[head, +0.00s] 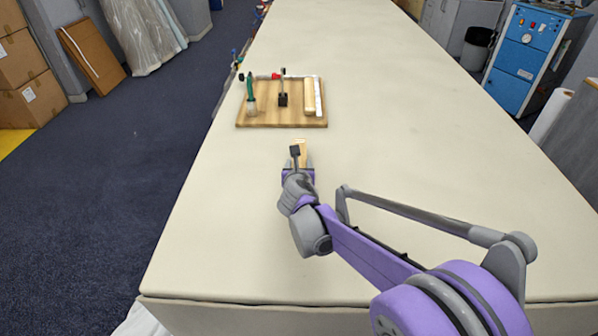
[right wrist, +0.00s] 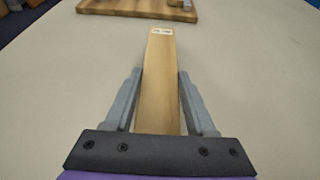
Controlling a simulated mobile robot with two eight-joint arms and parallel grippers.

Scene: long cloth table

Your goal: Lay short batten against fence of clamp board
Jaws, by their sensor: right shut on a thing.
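My right gripper (head: 298,166) is shut on a light wooden batten (right wrist: 160,85), which has a small printed label near its far end. The batten points away from me, and its end shows beyond the fingers in the head view (head: 302,146). The wooden clamp board (head: 265,121) lies on the table beyond the gripper, apart from the batten. Along the board's right side runs a white strip (head: 319,97), seemingly the fence, with a pale wooden piece (head: 309,97) beside it. A dark clamp-like fitting (head: 283,98) stands mid-board. My left gripper is out of view.
A green-handled tool (head: 250,88) stands at the board's left, with a red item (head: 275,76) at its back edge. The cloth table (head: 400,130) is clear around the board. Boxes and a blue cabinet (head: 525,60) stand off the table.

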